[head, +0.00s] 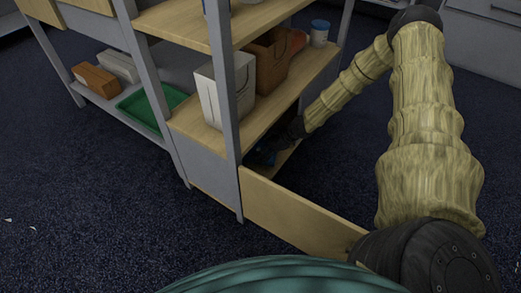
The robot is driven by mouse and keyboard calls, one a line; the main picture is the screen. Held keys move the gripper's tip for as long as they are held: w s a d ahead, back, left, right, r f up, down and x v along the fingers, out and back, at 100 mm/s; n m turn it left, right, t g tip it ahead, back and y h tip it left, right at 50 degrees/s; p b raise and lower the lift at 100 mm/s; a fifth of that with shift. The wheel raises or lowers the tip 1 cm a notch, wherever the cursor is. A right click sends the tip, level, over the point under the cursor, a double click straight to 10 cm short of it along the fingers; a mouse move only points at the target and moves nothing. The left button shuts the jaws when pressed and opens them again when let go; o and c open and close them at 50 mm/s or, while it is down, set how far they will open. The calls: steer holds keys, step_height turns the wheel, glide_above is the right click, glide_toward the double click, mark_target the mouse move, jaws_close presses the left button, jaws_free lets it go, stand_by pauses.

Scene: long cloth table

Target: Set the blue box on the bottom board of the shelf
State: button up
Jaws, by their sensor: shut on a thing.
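The shelf (232,95) stands in the middle of the head view, with wooden boards and grey posts. My arm comes from the right and reaches low into the shelf, under the middle board (262,112). My gripper (273,150) is dark and partly in shadow. It is shut on the blue box (264,157), of which only a small dark blue part shows. A bit of the bottom board (286,160) shows just beside and below it. Whether the box touches that board I cannot tell.
A white carton (208,95), a brown box (270,65) and a white jar with a blue lid (319,33) stand on the middle board. A wooden panel (300,212) juts out low in front. At left, another rack holds a green tray (133,105) and an orange-brown box (95,80).

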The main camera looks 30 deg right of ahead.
steer(key=o, duration=1.1)
steer(key=shift+r, duration=0.15)
steer(key=shift+p+v, duration=3.3)
steer(key=shift+v, duration=2.6)
steer(key=shift+d, duration=0.1)
